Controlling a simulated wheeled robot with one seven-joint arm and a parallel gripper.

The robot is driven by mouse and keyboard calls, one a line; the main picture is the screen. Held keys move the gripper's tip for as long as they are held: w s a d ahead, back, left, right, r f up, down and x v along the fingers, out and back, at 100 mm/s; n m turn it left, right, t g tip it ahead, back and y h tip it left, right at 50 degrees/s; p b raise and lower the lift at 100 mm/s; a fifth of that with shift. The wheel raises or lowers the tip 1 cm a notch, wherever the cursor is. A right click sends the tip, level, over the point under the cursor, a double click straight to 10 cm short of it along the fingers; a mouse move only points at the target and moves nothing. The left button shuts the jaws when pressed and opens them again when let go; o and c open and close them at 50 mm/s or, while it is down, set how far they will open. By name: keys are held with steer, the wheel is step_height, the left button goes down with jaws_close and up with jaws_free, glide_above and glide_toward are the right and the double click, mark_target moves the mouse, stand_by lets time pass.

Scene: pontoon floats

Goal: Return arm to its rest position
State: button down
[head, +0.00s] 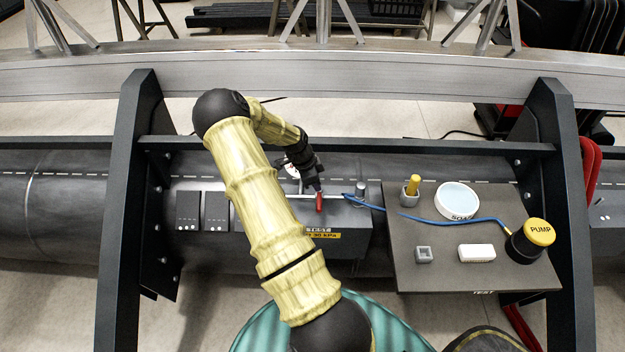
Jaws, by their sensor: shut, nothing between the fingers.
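My arm reaches up from the bottom of the head view, bends at the elbow and comes down over the test panel (345,255) on the dark pontoon tube. My gripper (317,188) is shut and empty. It points down just above a red lever (319,202) on a pale pipe. I cannot tell whether the fingertips touch the lever. My forearm hides part of the panel and its left side.
A grey tray (420,280) at right holds a yellow-capped pump (531,240), a soap dish (458,200), a white block (476,253), a small grey socket (424,255) and a yellow peg in a holder (411,189). A blue hose (440,219) crosses it. Dark frame posts (130,200) flank the panel.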

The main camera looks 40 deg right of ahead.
steer(key=a+r+n+t+y+p, duration=0.1)
steer(key=a+r+n, duration=0.6)
steer(key=a, duration=0.4)
steer(key=a+r+n+t+y, duration=0.1)
steer(key=a+r+n+t, duration=0.1)
steer(key=a+r+n, duration=0.55)
steer(key=s+a+r+n, duration=0.3)
steer(key=a, duration=0.2)
steer(key=s+a+r+n+t, duration=0.1)
steer(key=s+a+r+n, duration=0.2)
steer(key=a, duration=0.3)
steer(key=s+a+r+n+y, duration=0.1)
steer(key=s+a+r+n, duration=0.2)
steer(key=s+a+n, duration=0.1)
steer(key=shift+a+r+t+p, duration=0.3)
steer(key=shift+a+p, duration=0.1)
steer(key=shift+a, duration=0.5)
